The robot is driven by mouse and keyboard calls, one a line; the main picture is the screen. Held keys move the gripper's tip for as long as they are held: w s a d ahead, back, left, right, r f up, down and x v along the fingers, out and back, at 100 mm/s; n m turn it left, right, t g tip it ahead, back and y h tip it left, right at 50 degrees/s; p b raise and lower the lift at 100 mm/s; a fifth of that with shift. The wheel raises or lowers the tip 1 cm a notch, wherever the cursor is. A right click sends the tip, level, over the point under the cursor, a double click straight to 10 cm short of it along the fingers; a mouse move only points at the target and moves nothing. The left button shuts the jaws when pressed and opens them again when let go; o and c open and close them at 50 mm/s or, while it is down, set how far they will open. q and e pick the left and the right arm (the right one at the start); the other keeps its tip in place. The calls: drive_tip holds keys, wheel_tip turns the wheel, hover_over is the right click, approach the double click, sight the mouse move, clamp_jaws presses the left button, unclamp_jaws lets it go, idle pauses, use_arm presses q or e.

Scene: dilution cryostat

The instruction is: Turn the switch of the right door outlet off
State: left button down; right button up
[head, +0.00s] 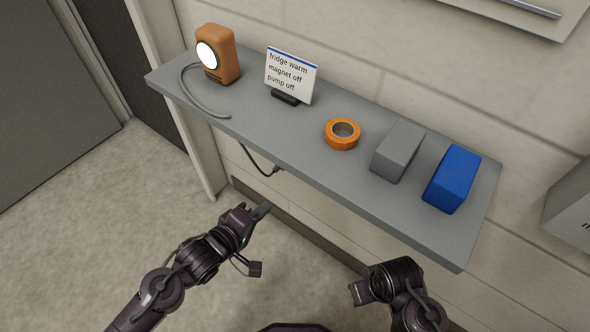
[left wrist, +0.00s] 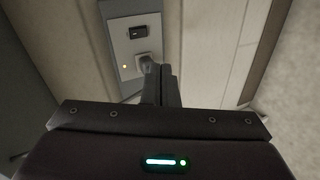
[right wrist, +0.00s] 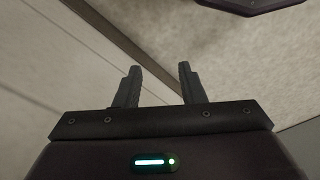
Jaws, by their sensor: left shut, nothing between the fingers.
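The outlet plate (left wrist: 120,45) shows in the left wrist view, on the wall at upper left. In the head view my left gripper (head: 264,210) is below the shelf's front edge, and the outlet is hidden. My right gripper (right wrist: 157,70) is open and empty.
A grey shelf (head: 300,140) overhangs the wall area. It holds an orange lamp (head: 222,55), a sign (head: 291,76), an orange tape roll (head: 342,133), a grey block (head: 398,150) and a blue block (head: 452,178). A dark cable (head: 258,166) hangs under it. The floor at left is clear.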

use_arm(q)
drive_tip(key=shift+w+r+n+h, duration=0.45)
drive_tip(key=shift+r+n, duration=0.2)
drive_tip(key=shift+n, duration=0.15)
use_arm(e)
drive_tip(key=shift+w+d, duration=0.1)
drive_tip(key=shift+d, duration=0.2)
